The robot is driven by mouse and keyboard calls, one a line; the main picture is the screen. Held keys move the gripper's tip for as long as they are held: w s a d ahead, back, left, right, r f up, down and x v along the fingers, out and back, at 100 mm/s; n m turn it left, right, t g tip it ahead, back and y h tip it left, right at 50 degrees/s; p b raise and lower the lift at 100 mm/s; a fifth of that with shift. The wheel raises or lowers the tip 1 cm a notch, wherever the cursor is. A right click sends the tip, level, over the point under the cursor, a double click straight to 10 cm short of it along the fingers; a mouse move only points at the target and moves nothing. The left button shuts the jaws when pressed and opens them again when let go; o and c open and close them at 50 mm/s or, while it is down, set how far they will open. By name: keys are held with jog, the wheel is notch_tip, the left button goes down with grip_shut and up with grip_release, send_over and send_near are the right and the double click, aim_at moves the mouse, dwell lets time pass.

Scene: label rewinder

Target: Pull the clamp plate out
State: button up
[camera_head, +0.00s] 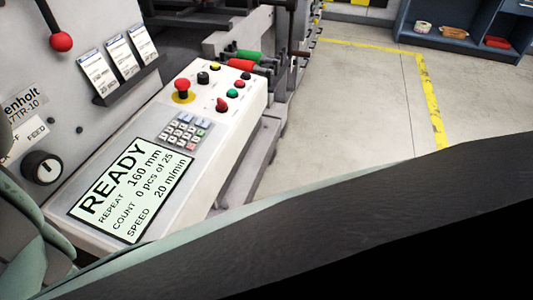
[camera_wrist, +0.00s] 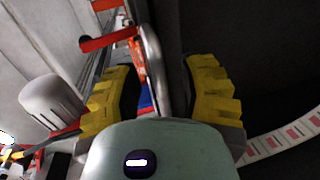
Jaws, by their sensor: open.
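In the wrist view my gripper (camera_wrist: 158,88) shows two yellow ribbed fingers, spread apart. A grey curved metal bar, like a handle (camera_wrist: 152,50), stands between the fingers, with a gap to each finger. A dark grey flat surface (camera_wrist: 174,45) lies beside the bar; I cannot tell whether it is the clamp plate. The lower end of the bar is hidden behind my pale green gripper body. The head view does not show the gripper or a clear clamp plate; my arm covers its lower right.
In the wrist view, red arms (camera_wrist: 108,39) and a white ribbed cylinder (camera_wrist: 52,101) are at left, and a label strip (camera_wrist: 285,140) is at right. In the head view, the control panel (camera_head: 150,165) reads READY. Open floor (camera_head: 350,100) lies at right, before a blue shelf (camera_head: 420,38).

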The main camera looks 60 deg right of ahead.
grip_shut()
dwell(0.4)
